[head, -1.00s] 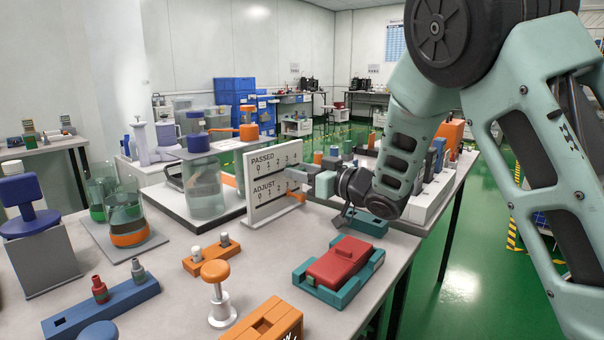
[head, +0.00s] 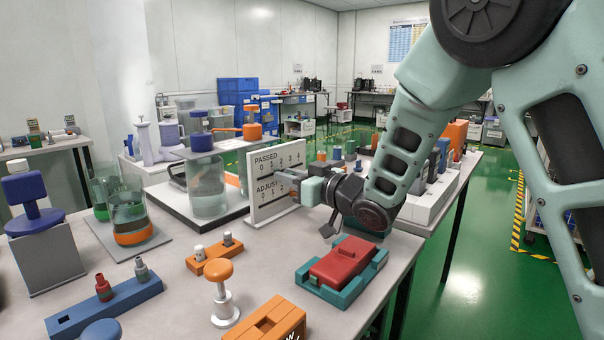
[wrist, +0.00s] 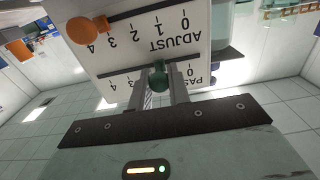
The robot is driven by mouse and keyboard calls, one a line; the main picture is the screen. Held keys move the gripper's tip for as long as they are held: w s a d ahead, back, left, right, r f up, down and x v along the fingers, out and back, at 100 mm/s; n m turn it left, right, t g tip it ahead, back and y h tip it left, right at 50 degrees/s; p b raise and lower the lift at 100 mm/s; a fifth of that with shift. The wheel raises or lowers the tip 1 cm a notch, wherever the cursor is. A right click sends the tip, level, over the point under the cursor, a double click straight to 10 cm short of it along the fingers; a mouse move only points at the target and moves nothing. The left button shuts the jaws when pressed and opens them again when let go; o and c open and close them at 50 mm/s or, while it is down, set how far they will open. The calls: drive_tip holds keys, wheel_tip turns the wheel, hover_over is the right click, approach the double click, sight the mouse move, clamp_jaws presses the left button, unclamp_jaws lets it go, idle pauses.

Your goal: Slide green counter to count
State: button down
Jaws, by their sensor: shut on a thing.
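A white upright board (head: 262,215) stands on the bench, with scales marked PASSED and ADJUST above dark slots. It shows upside down in the wrist view (wrist: 205,30). The green counter (wrist: 159,76) is between my gripper's two fingers, at the slot of the PASSED scale. My gripper (wrist: 158,73) is shut on it. My fingers hide the nearest PASSED numbers, so I cannot read the counter's exact place. In the head view my gripper (head: 292,193) is at the board's front and the counter is hidden. An orange counter (wrist: 86,30) sits near 4 on the ADJUST slot.
A red tester in a teal cradle (head: 350,284) lies below my wrist. An orange block with two pegs (head: 213,261) and an orange-topped post (head: 222,290) stand in front of the board. Glass beakers (head: 131,220) are to the left. Bare bench lies between these.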

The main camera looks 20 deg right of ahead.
drive_tip(key=shift+s+a, duration=0.3)
drive_tip(key=shift+a, duration=0.1)
drive_tip(key=c, duration=1.3)
unclamp_jaws()
drive_tip(key=shift+c, duration=0.2)
drive_tip(key=shift+r, duration=0.1)
wheel_tip(320, 180, up, 10)
drive_tip(key=p, duration=0.3)
